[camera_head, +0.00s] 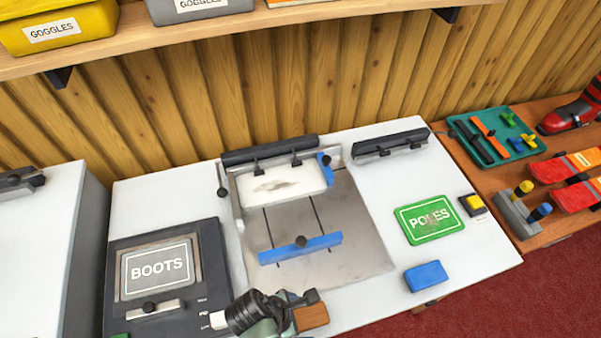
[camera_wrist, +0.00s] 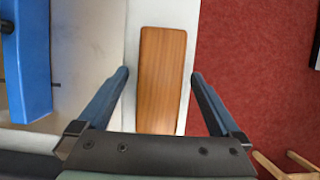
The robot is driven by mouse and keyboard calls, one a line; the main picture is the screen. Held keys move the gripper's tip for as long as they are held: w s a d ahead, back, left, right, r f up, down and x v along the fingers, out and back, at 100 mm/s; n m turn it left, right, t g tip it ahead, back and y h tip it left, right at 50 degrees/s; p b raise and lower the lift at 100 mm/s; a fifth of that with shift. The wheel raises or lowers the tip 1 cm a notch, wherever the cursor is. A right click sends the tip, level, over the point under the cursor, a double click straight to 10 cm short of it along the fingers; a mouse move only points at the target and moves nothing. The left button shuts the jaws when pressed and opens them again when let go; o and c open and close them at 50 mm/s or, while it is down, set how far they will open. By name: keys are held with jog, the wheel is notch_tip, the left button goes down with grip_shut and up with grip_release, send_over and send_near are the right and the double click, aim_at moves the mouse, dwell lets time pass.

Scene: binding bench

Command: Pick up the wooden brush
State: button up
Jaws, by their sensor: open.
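The wooden brush (camera_wrist: 162,95) shows in the wrist view as a long brown wooden block with rounded corners, lying on the white bench top near its edge. In the head view its brown end (camera_head: 313,317) shows at the bottom, partly hidden by my gripper (camera_head: 302,300). In the wrist view my gripper (camera_wrist: 160,75) is open, with one finger on each side of the brush and a gap on both sides. Its jaws hold nothing. Any bristles are hidden.
A blue block (camera_head: 426,276) lies to the right, below the green POLES sign (camera_head: 430,220). A jig with a blue bar (camera_head: 300,249) stands behind my gripper. A dark BOOTS panel (camera_head: 165,275) is to the left. Red floor (camera_wrist: 250,60) lies beyond the bench edge.

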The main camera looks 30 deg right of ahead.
aim_at(301, 319)
jog(key=shift+f, duration=0.2)
dwell(0.6)
grip_shut()
dwell(0.4)
notch_tip(301, 319, up, 11)
jog(key=shift+f, duration=0.2)
dwell(0.4)
